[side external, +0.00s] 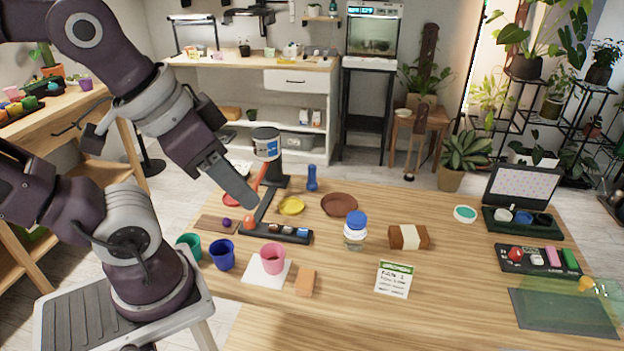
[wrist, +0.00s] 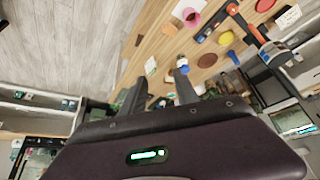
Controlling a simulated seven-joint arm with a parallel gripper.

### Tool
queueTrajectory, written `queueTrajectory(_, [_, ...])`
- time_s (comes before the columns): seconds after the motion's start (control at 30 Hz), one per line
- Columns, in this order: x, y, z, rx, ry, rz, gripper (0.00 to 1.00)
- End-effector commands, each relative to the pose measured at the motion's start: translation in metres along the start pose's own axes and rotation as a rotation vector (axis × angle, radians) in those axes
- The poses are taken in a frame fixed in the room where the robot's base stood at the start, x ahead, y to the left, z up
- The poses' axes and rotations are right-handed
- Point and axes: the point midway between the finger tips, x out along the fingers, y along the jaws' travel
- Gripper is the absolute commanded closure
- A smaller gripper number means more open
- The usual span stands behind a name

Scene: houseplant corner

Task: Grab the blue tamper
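The blue tamper (side external: 312,178) stands upright on the wooden table behind the brown saucer (side external: 339,204). It also shows in the wrist view (wrist: 233,57), small, to the right of my fingers. My gripper (side external: 248,198) is in the air at the left part of the table, apart from the tamper and to its left in the side view. In the wrist view my gripper (wrist: 160,77) has its two fingers spread, with nothing held between them.
A yellow saucer (side external: 291,205) and a black stand with a can (side external: 267,144) are left of the tamper. A blue-lidded jar (side external: 355,231), a brown-and-cream block (side external: 408,237) and a pink cup (side external: 272,259) stand nearer the front. Bare table lies right of the brown saucer.

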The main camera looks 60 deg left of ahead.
Motion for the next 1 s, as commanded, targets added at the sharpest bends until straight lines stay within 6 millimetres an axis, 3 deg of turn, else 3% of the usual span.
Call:
queueTrajectory(0.07, [0.000, 0.000, 0.000, 0.000, 0.000, 0.000, 0.50])
queueTrajectory(0.37, [-0.001, 0.000, -0.001, 0.000, 0.001, 0.000, 0.50])
queueTrajectory(0.47, [-0.017, 0.000, -0.011, 0.000, 0.006, 0.000, 0.50])
queueTrajectory(0.57, [-0.046, 0.000, -0.026, 0.000, 0.007, 0.000, 0.50])
queueTrajectory(0.77, [-0.011, -0.042, -0.133, -0.139, 0.153, -0.083, 0.50])
queueTrajectory(0.87, [0.011, -0.079, -0.186, -0.209, 0.244, -0.140, 0.50])
queueTrajectory(1.0, [0.046, -0.152, -0.252, -0.301, 0.380, -0.239, 0.50])
